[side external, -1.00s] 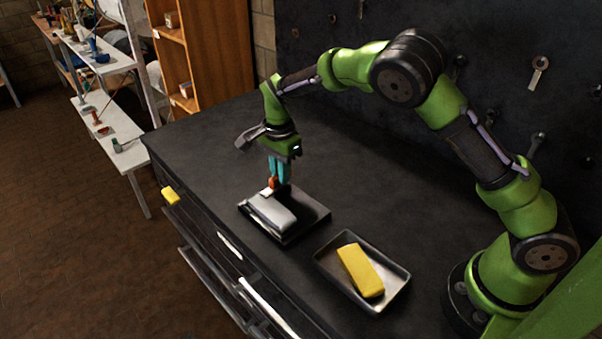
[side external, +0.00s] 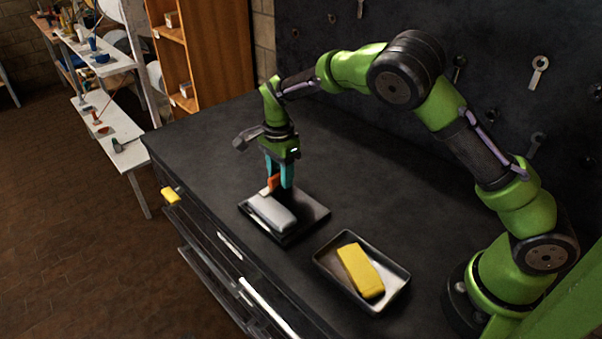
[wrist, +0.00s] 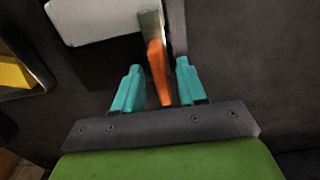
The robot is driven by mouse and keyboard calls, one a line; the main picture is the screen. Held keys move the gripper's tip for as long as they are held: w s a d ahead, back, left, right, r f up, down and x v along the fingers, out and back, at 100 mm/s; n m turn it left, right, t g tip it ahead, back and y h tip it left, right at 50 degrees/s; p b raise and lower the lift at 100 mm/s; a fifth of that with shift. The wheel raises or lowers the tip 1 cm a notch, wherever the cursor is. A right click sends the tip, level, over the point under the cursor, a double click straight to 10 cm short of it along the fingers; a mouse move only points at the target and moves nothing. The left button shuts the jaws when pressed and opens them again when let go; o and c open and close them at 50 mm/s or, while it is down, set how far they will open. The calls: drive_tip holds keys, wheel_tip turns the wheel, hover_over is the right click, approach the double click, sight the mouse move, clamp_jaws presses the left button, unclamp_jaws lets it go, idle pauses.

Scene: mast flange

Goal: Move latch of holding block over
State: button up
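The holding block (side external: 270,212) is a light grey block on a dark square plate (side external: 308,213). Its latch has an orange handle (side external: 273,183), which also shows in the wrist view (wrist: 159,72) with a metal strip (wrist: 151,25) beyond it. My gripper (side external: 278,186) points down over the back edge of the plate. In the wrist view its two teal fingers (wrist: 157,72) are apart, one on each side of the orange handle. Gaps show on both sides, wider on the left. The light grey block (wrist: 95,20) is at the upper left there.
A metal tray (side external: 327,262) with a yellow block (side external: 359,270) stands right of the plate. Another yellow piece (side external: 171,195) is at the table's front left edge.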

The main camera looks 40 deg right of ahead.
drive_tip(key=shift+r, duration=0.2)
wheel_tip(320, 180, up, 17)
drive_tip(key=shift+f, duration=0.2)
idle(0.5)
